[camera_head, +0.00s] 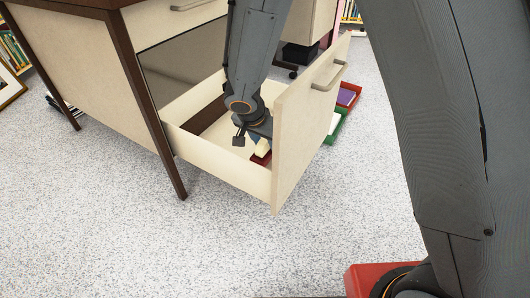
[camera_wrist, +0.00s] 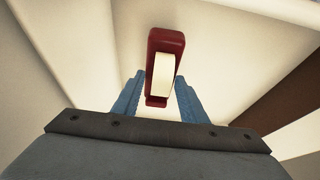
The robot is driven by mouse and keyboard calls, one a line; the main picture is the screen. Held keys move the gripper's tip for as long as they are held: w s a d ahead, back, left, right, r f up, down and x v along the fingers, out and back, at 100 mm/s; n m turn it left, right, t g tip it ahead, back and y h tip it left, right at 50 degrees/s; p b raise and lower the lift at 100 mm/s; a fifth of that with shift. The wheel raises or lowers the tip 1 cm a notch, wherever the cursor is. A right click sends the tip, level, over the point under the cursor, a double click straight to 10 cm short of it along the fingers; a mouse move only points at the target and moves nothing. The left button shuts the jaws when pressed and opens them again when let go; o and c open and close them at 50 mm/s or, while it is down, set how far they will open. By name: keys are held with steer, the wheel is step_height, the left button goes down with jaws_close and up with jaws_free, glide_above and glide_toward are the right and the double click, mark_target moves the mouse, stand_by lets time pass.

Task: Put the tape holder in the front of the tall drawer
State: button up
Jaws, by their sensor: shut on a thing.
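The tape holder (camera_wrist: 165,42) is dark red with a cream roll of tape. In the wrist view it sits between the two blue fingers of my gripper (camera_wrist: 160,95), which is shut on it. In the head view the tape holder (camera_head: 261,158) shows only in part, low inside the open tall drawer (camera_head: 222,168), close behind the drawer's front panel. My gripper (camera_head: 260,145) reaches down into the drawer there. Whether the tape holder touches the drawer floor I cannot tell.
The drawer's front panel (camera_head: 305,125) with its handle (camera_head: 330,76) stands right of my gripper, and the near side wall is low. A dark brown thing (camera_head: 205,115) lies farther back in the drawer. Red and green trays (camera_head: 338,127) are on the floor beyond.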

mark_target(266, 151)
steer(key=shift+f+b, duration=0.6)
steer(key=shift+f, duration=0.95)
steer(key=shift+f, duration=0.15)
steer(key=o, duration=1.4)
steer(key=p+v, duration=0.5)
steer(key=v, duration=0.7)
steer(key=shift+p, duration=0.4)
steer(key=shift+r, duration=0.25)
